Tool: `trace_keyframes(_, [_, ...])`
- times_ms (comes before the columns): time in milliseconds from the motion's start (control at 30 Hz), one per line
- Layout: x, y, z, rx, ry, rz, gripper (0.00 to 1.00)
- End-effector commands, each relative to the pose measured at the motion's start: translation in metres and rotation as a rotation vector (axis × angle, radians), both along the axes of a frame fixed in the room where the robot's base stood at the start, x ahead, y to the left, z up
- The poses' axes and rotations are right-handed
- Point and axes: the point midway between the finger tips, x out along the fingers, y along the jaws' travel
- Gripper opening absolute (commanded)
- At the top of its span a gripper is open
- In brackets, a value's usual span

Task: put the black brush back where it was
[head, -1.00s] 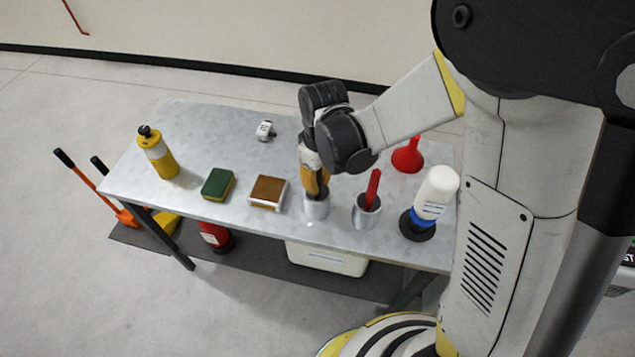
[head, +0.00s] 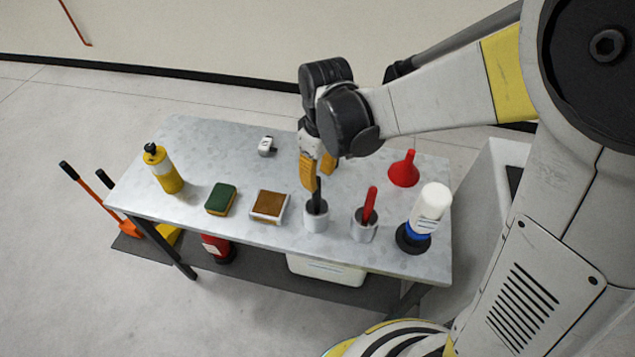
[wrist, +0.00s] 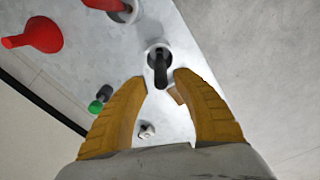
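The black brush (head: 318,190) stands in a grey metal cup (head: 316,219) near the front middle of the table, its handle sticking up. My gripper (head: 320,178) is open above the cup, its yellow fingers near the top of the handle. In the wrist view the brush (wrist: 160,69) points up between and just beyond the parted fingertips (wrist: 160,78), with bare space on both sides. The cup (wrist: 152,48) surrounds its lower end. The brush's lower part is hidden inside the cup.
A second cup (head: 364,231) with a red-handled tool stands close to the right, then a white bottle (head: 431,208). A red funnel (head: 404,170) is behind.

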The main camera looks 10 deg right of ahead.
Motion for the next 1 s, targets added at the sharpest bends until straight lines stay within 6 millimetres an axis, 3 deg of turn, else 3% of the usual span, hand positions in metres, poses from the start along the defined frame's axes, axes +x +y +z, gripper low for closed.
trace_keyframes(100, [0.0,-0.001,0.016,0.0,0.0,0.0,0.34])
trace_keyframes(367, [-0.003,-0.006,0.029,0.004,-0.015,-0.025,0.34])
trace_keyframes(567, [-0.025,-0.044,0.075,0.044,-0.145,-0.216,0.34])
trace_keyframes(700, [-0.051,-0.077,0.107,0.092,-0.279,-0.406,0.34])
trace_keyframes(1000, [-0.098,-0.124,0.131,0.195,-0.502,-0.709,0.34])
